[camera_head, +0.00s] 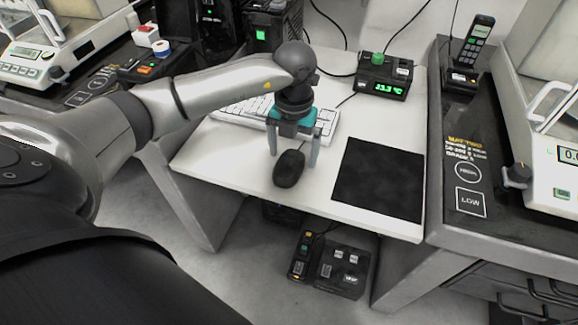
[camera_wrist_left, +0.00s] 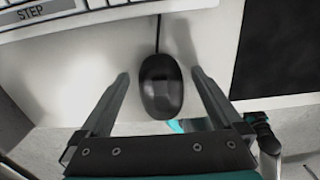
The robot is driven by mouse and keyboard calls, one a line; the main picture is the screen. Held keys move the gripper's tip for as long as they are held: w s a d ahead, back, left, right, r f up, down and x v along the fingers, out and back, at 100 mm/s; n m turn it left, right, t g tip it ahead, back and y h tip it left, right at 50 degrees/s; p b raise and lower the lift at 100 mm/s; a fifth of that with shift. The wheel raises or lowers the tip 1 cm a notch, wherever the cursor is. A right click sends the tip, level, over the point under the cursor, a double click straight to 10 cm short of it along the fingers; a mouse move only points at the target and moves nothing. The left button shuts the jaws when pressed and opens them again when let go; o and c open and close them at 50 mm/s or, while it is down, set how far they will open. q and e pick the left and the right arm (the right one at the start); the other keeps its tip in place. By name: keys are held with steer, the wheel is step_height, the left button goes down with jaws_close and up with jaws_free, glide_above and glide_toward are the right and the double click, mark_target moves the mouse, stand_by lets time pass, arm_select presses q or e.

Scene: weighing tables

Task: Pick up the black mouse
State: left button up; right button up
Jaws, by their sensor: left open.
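The black mouse (camera_head: 289,169) lies on the white table (camera_head: 230,158) near its front edge, just left of the dark mouse pad. In the left wrist view the mouse (camera_wrist_left: 160,88) sits between the two fingers, with its cable running up to the keyboard side. My left gripper (camera_head: 292,160) points down over the mouse, open, one finger on each side. In the left wrist view the fingers of the gripper (camera_wrist_left: 160,76) show a gap on both sides of the mouse.
A white keyboard (camera_head: 240,112) lies behind the gripper. The dark pad (camera_head: 380,180) lies to the right. A device with a green display (camera_head: 384,78) stands at the back. Side counters with balances flank the table, a phone (camera_head: 476,42) on the right one.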

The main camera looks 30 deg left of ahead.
arm_select(q)
steer(key=shift+c, duration=0.4)
steer(key=c, duration=1.3)
steer(key=shift+r, duration=0.25)
